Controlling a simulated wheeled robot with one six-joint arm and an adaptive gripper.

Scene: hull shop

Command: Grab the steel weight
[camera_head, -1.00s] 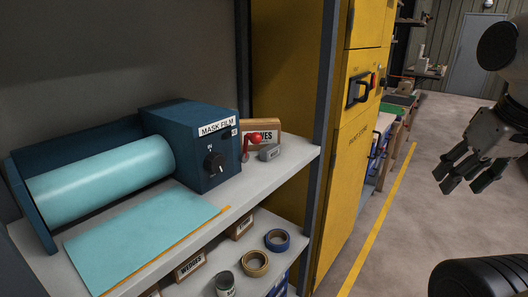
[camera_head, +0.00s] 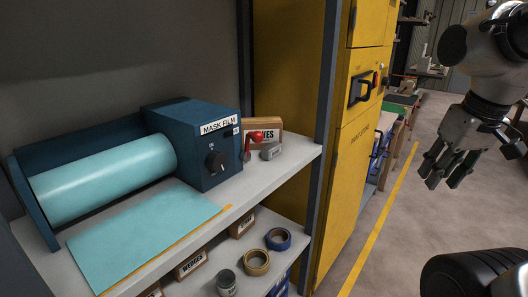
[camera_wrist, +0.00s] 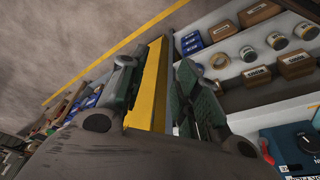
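The steel weight appears to be a small grey block (camera_head: 271,152) on the upper shelf, near the red-knobbed lever (camera_head: 254,137) of the mask film dispenser. I cannot make the weight out in the wrist view. My gripper (camera_head: 445,181) is in the air over the floor at the right, well apart from the weight. In the wrist view my gripper (camera_wrist: 155,70) has its fingers spread with nothing held between them.
The blue dispenser (camera_head: 215,168) and a teal sheet (camera_head: 145,230) fill the shelf's left side. A dark upright post (camera_head: 322,120) and yellow cabinet (camera_head: 350,170) stand between shelf and gripper. Tape rolls (camera_head: 257,262) and boxes (camera_head: 191,265) are below. The floor (camera_head: 420,220) is clear.

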